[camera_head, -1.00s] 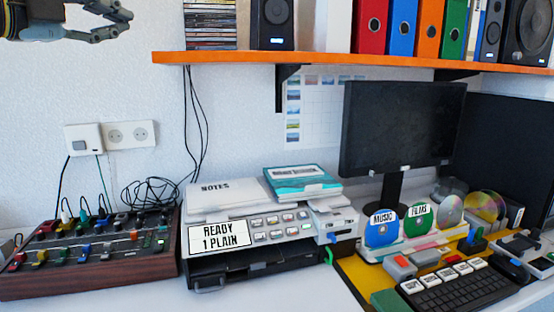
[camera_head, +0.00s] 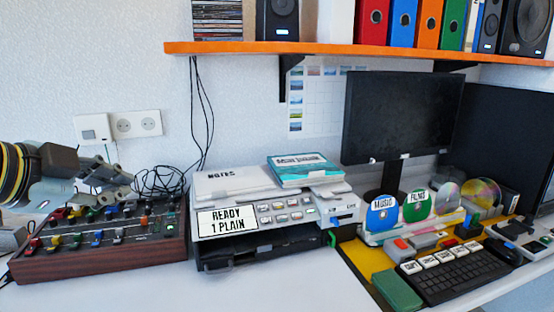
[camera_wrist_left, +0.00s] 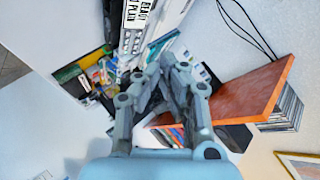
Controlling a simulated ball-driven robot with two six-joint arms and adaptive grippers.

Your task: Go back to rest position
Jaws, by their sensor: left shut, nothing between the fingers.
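My left gripper (camera_head: 118,186) comes in from the left edge in the head view. It is shut and empty, in front of the wall and over the back of the mixer-like panel (camera_head: 98,240) with coloured sliders, hiding part of it. In the left wrist view the fingers of the same gripper (camera_wrist_left: 168,72) come together, with nothing seen between them. My right gripper is not in view.
A printer (camera_head: 270,215) labelled "READY 1 PLAIN" stands mid-desk. The orange shelf (camera_head: 360,49) runs above. A monitor (camera_head: 402,115), discs labelled MUSIC (camera_head: 382,214) and FILMS (camera_head: 417,206), and a keyboard (camera_head: 455,275) are at right. The white desk front (camera_head: 280,285) is clear.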

